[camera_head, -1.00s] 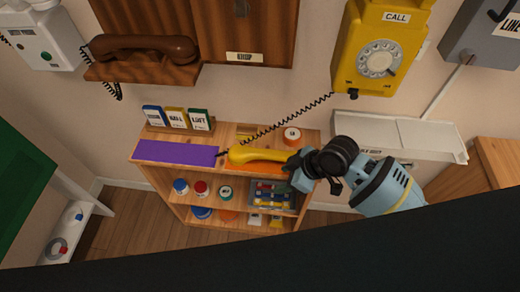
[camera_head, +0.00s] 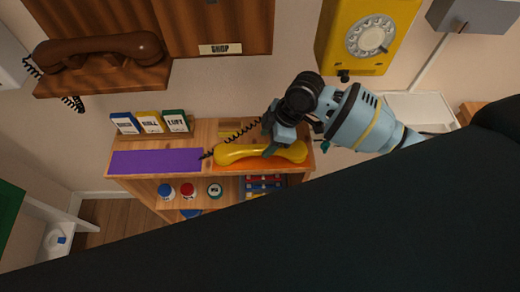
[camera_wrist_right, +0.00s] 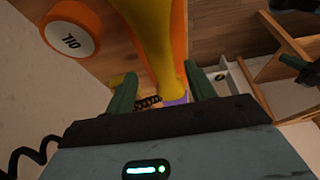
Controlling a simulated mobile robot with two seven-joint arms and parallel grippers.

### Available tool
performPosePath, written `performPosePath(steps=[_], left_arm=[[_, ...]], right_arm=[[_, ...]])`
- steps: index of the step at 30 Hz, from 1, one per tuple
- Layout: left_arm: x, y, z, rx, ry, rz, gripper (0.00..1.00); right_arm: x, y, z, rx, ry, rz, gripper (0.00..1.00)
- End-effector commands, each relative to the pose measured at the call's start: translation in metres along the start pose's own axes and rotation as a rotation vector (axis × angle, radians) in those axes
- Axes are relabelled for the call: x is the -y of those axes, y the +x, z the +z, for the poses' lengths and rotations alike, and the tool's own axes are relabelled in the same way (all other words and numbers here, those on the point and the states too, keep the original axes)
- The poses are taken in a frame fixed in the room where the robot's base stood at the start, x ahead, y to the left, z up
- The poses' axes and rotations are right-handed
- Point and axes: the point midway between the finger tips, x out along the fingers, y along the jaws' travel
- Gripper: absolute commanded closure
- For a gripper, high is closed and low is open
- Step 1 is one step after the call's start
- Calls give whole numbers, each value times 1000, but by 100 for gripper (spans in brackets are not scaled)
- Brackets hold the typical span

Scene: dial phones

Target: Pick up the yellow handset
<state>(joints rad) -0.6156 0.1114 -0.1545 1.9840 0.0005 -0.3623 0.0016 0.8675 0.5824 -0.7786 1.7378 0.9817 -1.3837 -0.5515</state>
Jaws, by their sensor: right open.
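The yellow handset (camera_head: 235,153) lies along an orange mat (camera_head: 222,167) on top of the wooden shelf unit, its coiled black cord at its left end. My right gripper (camera_head: 269,142) is over the right half of the handset, pointing down. In the right wrist view the open fingers of my right gripper (camera_wrist_right: 161,92) stand one on each side of the handset (camera_wrist_right: 160,45). I cannot tell whether either finger touches it. The yellow dial phone (camera_head: 368,35) hangs on the wall above. My left gripper is not in view.
A purple mat (camera_head: 155,161) lies left of the orange one, with small labelled cards (camera_head: 150,122) behind it. A brown handset (camera_head: 100,50) rests on a wall shelf.

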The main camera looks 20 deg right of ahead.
Motion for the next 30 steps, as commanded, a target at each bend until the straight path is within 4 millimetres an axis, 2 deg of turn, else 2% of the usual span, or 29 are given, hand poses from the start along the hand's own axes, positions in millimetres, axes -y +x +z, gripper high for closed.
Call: performPosePath(steps=[5, 15, 24, 30], left_arm=[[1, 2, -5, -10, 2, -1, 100], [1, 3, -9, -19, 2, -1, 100], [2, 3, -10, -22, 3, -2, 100], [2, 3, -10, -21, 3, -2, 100]], right_arm=[[0, 5, 0, -1, 0, 1, 45], [3, 48, 0, -2, 2, 1, 45], [3, 51, 0, -1, 0, 4, 45], [3, 51, 0, -1, 0, 3, 70]])
